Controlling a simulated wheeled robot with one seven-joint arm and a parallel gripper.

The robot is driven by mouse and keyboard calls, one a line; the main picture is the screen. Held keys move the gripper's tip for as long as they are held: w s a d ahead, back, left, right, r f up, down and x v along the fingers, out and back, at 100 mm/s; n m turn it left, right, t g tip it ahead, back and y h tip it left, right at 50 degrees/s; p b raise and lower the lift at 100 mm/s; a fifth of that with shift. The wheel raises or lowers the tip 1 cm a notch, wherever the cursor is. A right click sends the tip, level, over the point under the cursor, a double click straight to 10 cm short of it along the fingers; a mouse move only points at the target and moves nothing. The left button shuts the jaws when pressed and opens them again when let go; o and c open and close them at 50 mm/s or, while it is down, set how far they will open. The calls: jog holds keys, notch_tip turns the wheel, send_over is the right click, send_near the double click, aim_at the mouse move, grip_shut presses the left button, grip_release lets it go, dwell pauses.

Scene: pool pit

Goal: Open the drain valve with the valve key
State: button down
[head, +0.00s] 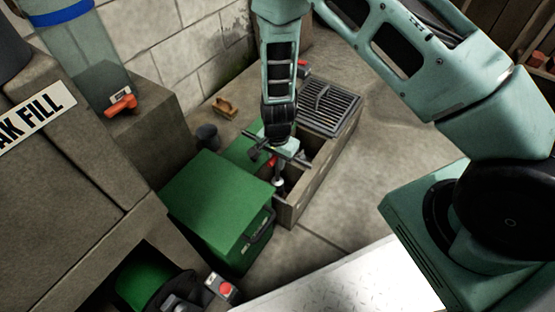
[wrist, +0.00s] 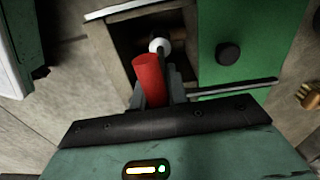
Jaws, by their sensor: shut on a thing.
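My gripper (head: 275,152) points down over the open part of the pit box (head: 290,211). In the wrist view my gripper (wrist: 155,95) is shut on the valve key, whose red part (wrist: 150,78) shows at the fingers. In the head view the red part (head: 273,163) shows just below the gripper. A dark crossbar sticks out beside the gripper. A pale round piece (wrist: 159,45) shows inside the opening, and a shaft reaches down there in the head view. I cannot tell whether the key sits on the drain valve, which is mostly hidden.
A green box (head: 215,205) stands close on the left of the pit. A slotted grate (head: 330,107) covers the pit's far end. A dark cup (head: 207,136) and a tan brush-like object (head: 225,108) lie behind. Floor to the right is clear.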

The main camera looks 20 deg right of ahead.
jog(key=shift+f, duration=0.45)
dwell(0.4)
jog(key=n+p, duration=0.1)
jog(key=n, duration=0.3)
jog(key=shift+r, duration=0.15)
jog(key=n+p, duration=0.2)
jog(key=n, duration=0.4)
jog(key=shift+s, duration=0.1)
jog(key=n+p, duration=0.2)
jog(key=n, duration=0.4)
jog(key=shift+d, duration=0.1)
jog(key=n, duration=0.4)
jog(key=shift+f+p, duration=0.2)
jog(key=shift+p, duration=0.1)
jog(key=shift+r, duration=0.15)
